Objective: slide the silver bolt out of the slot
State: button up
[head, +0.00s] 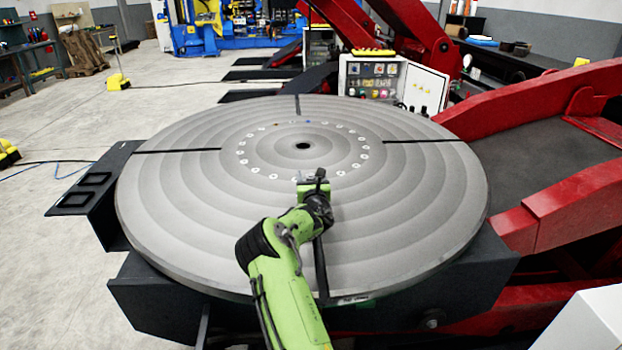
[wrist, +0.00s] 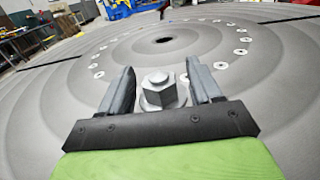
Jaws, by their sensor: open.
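The silver bolt (wrist: 160,90) stands upright on the round grey table in the wrist view, with a hex head above a wider round flange. My gripper (wrist: 160,82) is open, with one finger on each side of the bolt. A gap shows between the bolt and each finger, and the bolt's lower front is hidden by my gripper body. In the head view my gripper (head: 318,180) is over the near part of the table, at the inner end of the near slot (head: 320,268). The bolt is hidden there behind my gripper.
The round table (head: 420,200) has a central hole (head: 303,146), a ring of small round holes and dark slots to the left, right and far side. Red machine arms (head: 540,105) stand at the right. An open control box (head: 375,80) stands behind the table.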

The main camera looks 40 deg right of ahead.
jog(key=shift+c, duration=0.5)
grip_shut()
jog(key=shift+r, duration=0.25)
dwell(0.4)
jog(key=p+v, duration=0.1)
jog(key=v, duration=0.7)
dwell(0.9)
dwell(0.3)
